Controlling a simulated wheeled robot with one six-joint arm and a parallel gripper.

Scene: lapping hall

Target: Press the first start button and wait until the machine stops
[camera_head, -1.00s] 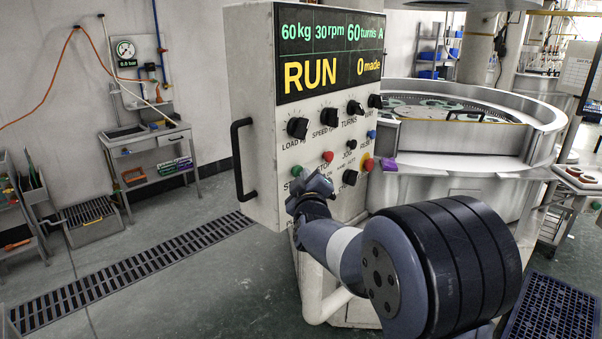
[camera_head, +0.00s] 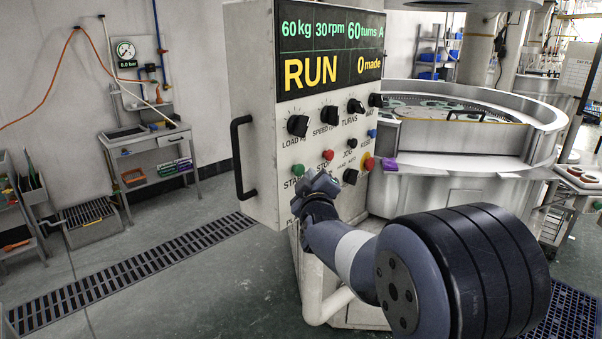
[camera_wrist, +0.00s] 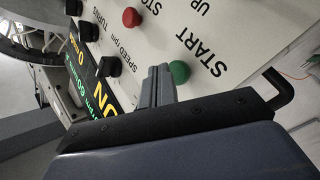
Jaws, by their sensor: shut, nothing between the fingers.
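The control panel (camera_head: 346,207) stands in the middle of the head view. Its display (camera_head: 330,48) reads RUN, 60 kg, 30 rpm, 60 turns A and 0 made. The green start button (camera_head: 298,170) sits low on the left, above the label START. It also shows in the wrist view (camera_wrist: 180,72). The red stop button (camera_head: 327,155) is up and right of it. My gripper (camera_head: 322,182) is shut and empty in front of the panel, just right of and below the green button. In the wrist view, the fingertips (camera_wrist: 158,72) appear beside the button; I cannot tell whether they touch the panel.
Black knobs (camera_head: 297,126) and a larger red button (camera_head: 368,164) share the panel. A black handle (camera_head: 238,158) sticks out at its left. The round lapping machine (camera_head: 460,140) stands behind right. The floor left is open, with a drain grate (camera_head: 130,275).

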